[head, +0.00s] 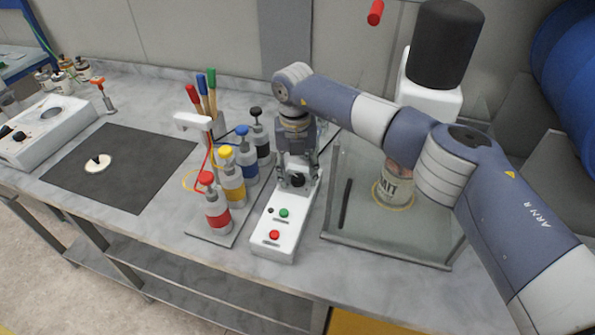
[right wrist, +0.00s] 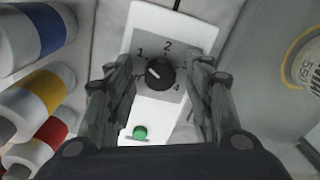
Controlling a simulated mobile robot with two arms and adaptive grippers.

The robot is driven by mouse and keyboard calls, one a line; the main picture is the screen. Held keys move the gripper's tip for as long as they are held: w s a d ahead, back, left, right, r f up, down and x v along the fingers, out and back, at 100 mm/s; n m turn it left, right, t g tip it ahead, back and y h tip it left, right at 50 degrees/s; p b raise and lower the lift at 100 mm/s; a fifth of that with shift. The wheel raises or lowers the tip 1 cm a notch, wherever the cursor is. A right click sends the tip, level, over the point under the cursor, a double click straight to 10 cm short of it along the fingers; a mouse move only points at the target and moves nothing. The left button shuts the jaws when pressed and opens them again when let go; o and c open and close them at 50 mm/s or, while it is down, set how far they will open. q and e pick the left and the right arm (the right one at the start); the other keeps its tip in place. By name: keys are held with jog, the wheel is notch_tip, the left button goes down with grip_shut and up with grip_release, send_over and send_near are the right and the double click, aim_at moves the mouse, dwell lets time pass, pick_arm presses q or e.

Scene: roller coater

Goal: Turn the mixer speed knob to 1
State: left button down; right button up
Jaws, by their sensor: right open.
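In the head view the knob (head: 297,180) shows between my right gripper's fingers. My right gripper (head: 298,177) is open and reaches down over the box. In the right wrist view its fingers (right wrist: 160,85) stand on either side of the knob, apart from it. My left gripper is not in view.
The box also carries a green button (head: 284,213) and a red button (head: 274,235). Several pump bottles, including a red one (head: 217,210), stand close on the left. A glass-walled tray (head: 425,245) with a jar (head: 393,188) stands right. A dark mat (head: 135,165) lies far left.

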aim_at(296, 177)
notch_tip(296, 177, up, 12)
jog(key=shift+a, duration=0.2)
dwell(0.5)
